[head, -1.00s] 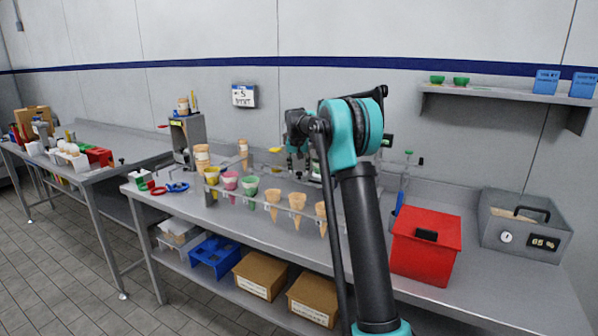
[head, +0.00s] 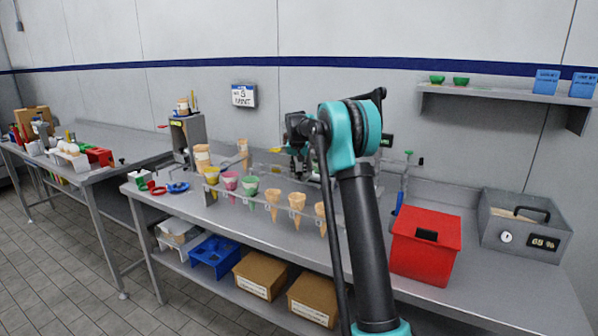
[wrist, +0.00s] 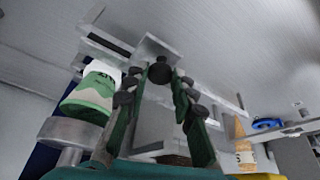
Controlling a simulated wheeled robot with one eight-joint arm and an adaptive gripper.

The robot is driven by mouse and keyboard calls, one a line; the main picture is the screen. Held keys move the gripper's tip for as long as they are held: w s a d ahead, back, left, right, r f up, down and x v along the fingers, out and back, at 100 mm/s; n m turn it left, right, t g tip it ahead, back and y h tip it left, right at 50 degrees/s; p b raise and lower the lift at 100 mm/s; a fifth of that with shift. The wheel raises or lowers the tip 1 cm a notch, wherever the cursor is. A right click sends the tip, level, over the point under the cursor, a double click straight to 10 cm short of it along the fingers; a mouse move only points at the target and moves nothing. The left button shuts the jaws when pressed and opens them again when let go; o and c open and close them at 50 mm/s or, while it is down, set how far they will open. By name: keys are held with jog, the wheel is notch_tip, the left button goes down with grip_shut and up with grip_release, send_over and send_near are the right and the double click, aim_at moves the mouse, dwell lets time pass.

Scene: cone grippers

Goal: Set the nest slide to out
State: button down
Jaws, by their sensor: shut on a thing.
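My gripper (wrist: 156,86) shows in the wrist view with its two dark green fingers on either side of a black round knob (wrist: 158,72). It is shut on this knob, which sits on a pale grey metal part (wrist: 153,48), apparently the nest slide. How far the slide is in or out I cannot tell. In the head view my gripper (head: 297,164) is small and partly behind my arm, at the back of the bench, and the slide is hidden there.
In the head view, a rack of cones (head: 272,206) stands in front, and a red box (head: 425,247) and a grey box (head: 525,224) stand at right. A shelf (head: 508,97) hangs above.

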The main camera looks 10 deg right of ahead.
jog(key=shift+a, duration=0.1)
jog(key=w+a, duration=0.2)
jog(key=a, duration=0.1)
jog(key=shift+w+a, duration=0.1)
jog(key=shift+w, duration=0.15)
jog(key=c, duration=1.3)
grip_release()
jog(key=shift+o, duration=0.2)
jog(key=shift+r, duration=0.1)
jog(key=v, duration=1.1)
jog(key=shift+s+r, duration=0.3)
jog(key=shift+r, duration=0.05)
jog(key=shift+a, duration=0.1)
